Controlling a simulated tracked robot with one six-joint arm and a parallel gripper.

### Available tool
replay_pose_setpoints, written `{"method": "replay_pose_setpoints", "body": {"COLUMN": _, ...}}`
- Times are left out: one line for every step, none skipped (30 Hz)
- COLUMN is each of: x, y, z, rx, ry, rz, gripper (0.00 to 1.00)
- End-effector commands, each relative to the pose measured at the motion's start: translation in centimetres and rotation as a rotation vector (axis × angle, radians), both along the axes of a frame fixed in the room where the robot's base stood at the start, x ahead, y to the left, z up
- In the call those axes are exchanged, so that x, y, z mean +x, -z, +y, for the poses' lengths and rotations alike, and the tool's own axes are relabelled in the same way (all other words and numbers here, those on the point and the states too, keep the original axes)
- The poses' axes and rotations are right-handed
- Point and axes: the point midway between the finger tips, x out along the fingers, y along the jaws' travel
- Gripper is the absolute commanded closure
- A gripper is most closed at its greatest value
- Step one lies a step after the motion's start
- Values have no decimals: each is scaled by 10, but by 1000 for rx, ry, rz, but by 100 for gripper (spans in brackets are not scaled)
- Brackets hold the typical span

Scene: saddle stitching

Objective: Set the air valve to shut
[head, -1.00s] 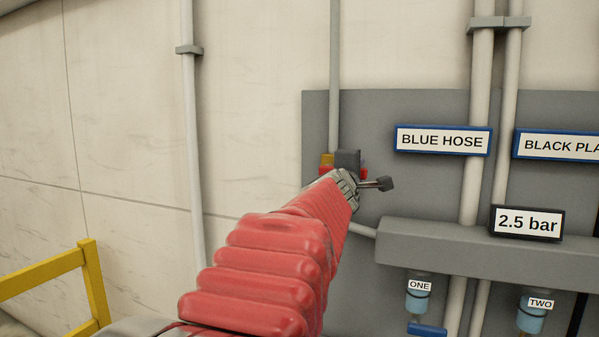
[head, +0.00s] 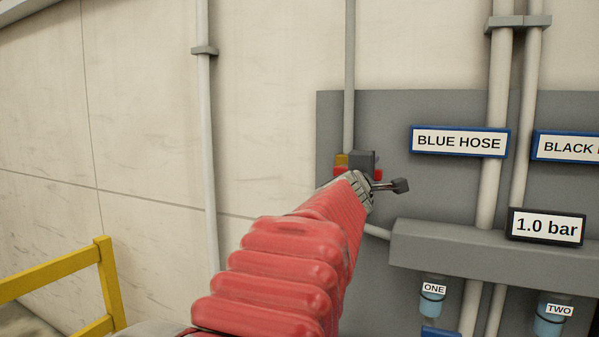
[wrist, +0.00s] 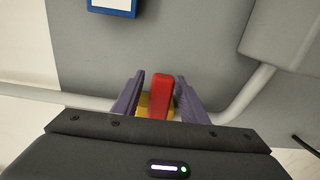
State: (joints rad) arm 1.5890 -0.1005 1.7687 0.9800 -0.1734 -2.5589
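The air valve has a red handle (wrist: 160,97) over a yellow body (wrist: 143,104) in the wrist view. The handle lies between the two purple fingers of my gripper (wrist: 159,77). A gap shows between the left finger and the handle; the right finger is close beside it, and I cannot tell if they touch. The handle appears to lie across the pipe. In the head view, only bits of the valve's yellow body (head: 341,160) and red parts show behind my arm. The display (head: 545,227) reads 1.0 bar.
A grey box beam (head: 440,255) runs right of the valve, with units ONE (head: 432,298) and TWO (head: 553,315) below. A yellow rail (head: 50,275) stands at lower left.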

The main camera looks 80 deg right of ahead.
Motion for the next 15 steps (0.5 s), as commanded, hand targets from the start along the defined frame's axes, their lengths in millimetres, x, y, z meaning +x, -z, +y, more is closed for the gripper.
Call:
{"method": "replay_pose_setpoints", "body": {"x": 1, "y": -1, "z": 4, "rx": -1, "ry": 0, "rz": -1, "gripper": 61}}
{"method": "replay_pose_setpoints", "body": {"x": 1, "y": -1, "z": 7, "rx": -1, "ry": -1, "rz": -1, "gripper": 61}}
{"method": "replay_pose_setpoints", "body": {"x": 2, "y": -1, "z": 11, "rx": -1, "ry": -1, "rz": -2, "gripper": 61}}
{"method": "replay_pose_setpoints", "body": {"x": 3, "y": -1, "z": 13, "rx": -1, "ry": -1, "rz": -1, "gripper": 61}}
{"method": "replay_pose_setpoints", "body": {"x": 3, "y": -1, "z": 17, "rx": -1, "ry": -1, "rz": -1, "gripper": 61}}
{"method": "replay_pose_setpoints", "body": {"x": 4, "y": 0, "z": 22, "rx": -1, "ry": -1, "rz": 0, "gripper": 61}}
{"method": "replay_pose_setpoints", "body": {"x": 5, "y": -1, "z": 25, "rx": -2, "ry": -1, "rz": 0, "gripper": 61}}
{"method": "replay_pose_setpoints", "body": {"x": 5, "y": -1, "z": 29, "rx": -2, "ry": -1, "rz": 0, "gripper": 61}}
{"method": "replay_pose_setpoints", "body": {"x": 6, "y": 0, "z": 34, "rx": -2, "ry": -1, "rz": -1, "gripper": 61}}
{"method": "replay_pose_setpoints", "body": {"x": 7, "y": 0, "z": 37, "rx": -1, "ry": -1, "rz": 0, "gripper": 61}}
{"method": "replay_pose_setpoints", "body": {"x": 7, "y": 0, "z": 41, "rx": -2, "ry": -1, "rz": 1, "gripper": 61}}
{"method": "replay_pose_setpoints", "body": {"x": 8, "y": 0, "z": 46, "rx": -1, "ry": -1, "rz": 0, "gripper": 61}}
{"method": "replay_pose_setpoints", "body": {"x": 9, "y": 0, "z": 49, "rx": -1, "ry": -1, "rz": -1, "gripper": 61}}
{"method": "replay_pose_setpoints", "body": {"x": 9, "y": 0, "z": 52, "rx": -1, "ry": -2, "rz": 0, "gripper": 61}}
{"method": "replay_pose_setpoints", "body": {"x": 10, "y": 0, "z": 56, "rx": -2, "ry": -2, "rz": 0, "gripper": 61}}
